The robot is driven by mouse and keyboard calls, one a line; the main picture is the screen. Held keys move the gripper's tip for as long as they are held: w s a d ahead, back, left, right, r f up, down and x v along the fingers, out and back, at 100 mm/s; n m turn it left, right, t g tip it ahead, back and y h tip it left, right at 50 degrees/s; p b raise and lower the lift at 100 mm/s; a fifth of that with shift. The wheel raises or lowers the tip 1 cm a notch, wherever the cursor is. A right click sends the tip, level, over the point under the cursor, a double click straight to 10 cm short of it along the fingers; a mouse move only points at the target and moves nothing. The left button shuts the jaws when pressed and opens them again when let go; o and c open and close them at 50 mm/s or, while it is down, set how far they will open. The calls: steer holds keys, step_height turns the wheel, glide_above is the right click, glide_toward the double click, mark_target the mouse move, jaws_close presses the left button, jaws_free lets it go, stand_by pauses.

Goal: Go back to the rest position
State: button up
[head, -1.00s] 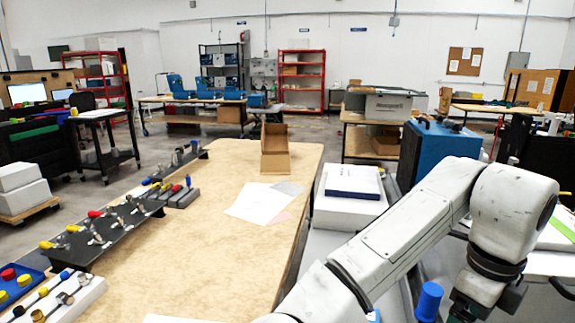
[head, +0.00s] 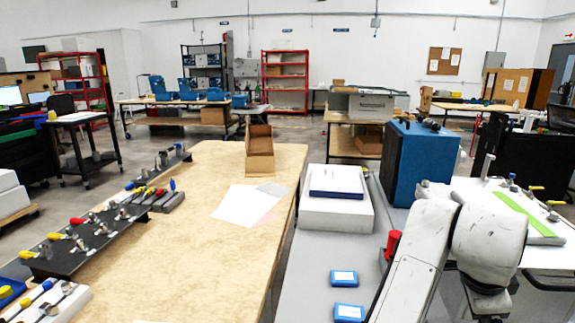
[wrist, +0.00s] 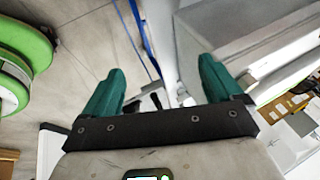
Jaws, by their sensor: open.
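My gripper (wrist: 158,92) shows in the wrist view with its two green fingers spread apart and nothing between them. Below the fingers in that picture are floor and the edges of grey and white furniture. In the head view my white arm is folded at the lower right, over the grey table, and the gripper itself is out of sight below the picture edge.
A wooden-topped table (head: 190,250) holds a rack of valves (head: 95,240), papers (head: 240,205) and an open cardboard box (head: 260,150). The grey table (head: 300,275) beside my arm bears a white box (head: 337,212), a blue analyser box (head: 420,160), a red cylinder (head: 392,243) and small blue boxes (head: 345,278).

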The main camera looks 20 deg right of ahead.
steer(key=s+a+f+n+t+p, duration=0.15)
steer(key=a+f+n, duration=0.25)
steer(key=f+n, duration=1)
steer(key=s+a+f+n+y, duration=0.2)
steer(key=s+a+f+n, duration=0.3)
steer(key=a, duration=0.3)
steer(key=s+a+f+n+g+y, duration=0.1)
steer(key=s+a+f+n+y, duration=0.2)
steer(key=s+a+f+n, duration=0.3)
steer(key=shift+s+a+f+p, duration=0.15)
steer(key=shift+s+a+p, duration=0.2)
steer(key=shift+s+a, duration=0.4)
steer(key=shift+w+a+g, duration=0.1)
steer(key=shift+g, duration=0.15)
